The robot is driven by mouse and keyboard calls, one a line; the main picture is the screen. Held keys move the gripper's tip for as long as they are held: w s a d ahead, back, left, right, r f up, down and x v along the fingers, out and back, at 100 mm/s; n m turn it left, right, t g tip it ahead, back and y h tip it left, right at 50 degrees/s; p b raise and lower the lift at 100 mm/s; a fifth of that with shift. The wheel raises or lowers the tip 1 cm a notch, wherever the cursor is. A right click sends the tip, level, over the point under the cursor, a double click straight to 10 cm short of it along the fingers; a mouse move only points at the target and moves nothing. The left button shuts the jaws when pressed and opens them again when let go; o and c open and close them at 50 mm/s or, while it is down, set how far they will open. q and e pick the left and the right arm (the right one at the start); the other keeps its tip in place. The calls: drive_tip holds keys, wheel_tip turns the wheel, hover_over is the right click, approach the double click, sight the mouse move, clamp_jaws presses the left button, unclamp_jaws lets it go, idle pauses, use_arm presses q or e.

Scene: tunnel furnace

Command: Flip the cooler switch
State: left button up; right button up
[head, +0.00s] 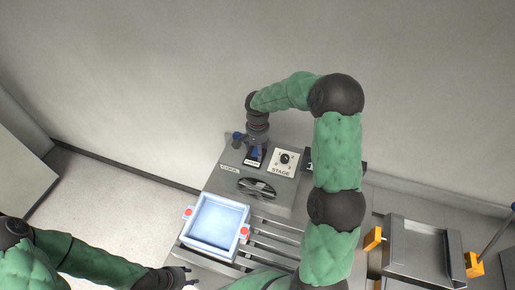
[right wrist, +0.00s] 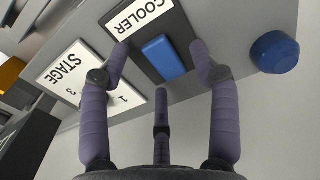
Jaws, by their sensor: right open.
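The cooler switch (right wrist: 164,58) is a blue rocker on a dark plate under a white COOLER label (right wrist: 141,14) in the right wrist view. In the head view, the dark plate is partly hidden by my right gripper (head: 256,146), which points down over it from above. In the right wrist view, the fingers of my right gripper (right wrist: 160,62) are spread to either side of the switch, with a third finger below it. They hold nothing; contact with the panel cannot be told. My left gripper (head: 188,277) is low at the left, empty, its fingers apart.
A STAGE dial (head: 284,159) sits beside the switch on the grey panel. A blue round knob (right wrist: 274,52) is on the other side. A dark handle (head: 257,188), a pale blue tray (head: 187,228) on rails and a metal tray (head: 388,262) with orange grips stand nearer.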

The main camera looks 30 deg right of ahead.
drive_tip(key=shift+f, duration=0.15)
drive_tip(key=c, duration=1.2)
drive_tip(key=shift+o, duration=0.2)
drive_tip(key=shift+d+g+y+p, duration=0.1)
drive_tip(key=shift+g+y+p, duration=0.2)
drive_tip(key=shift+p, duration=0.3)
use_arm(q)
drive_tip(key=shift+r+p, duration=0.4)
drive_tip(key=shift+r, duration=0.65)
use_arm(e)
drive_tip(key=shift+w+d+g+y, duration=0.15)
drive_tip(key=shift+g+y, duration=0.25)
drive_tip(key=shift+y, duration=0.1)
drive_tip(key=o, duration=1.2)
drive_tip(key=shift+c, duration=0.2)
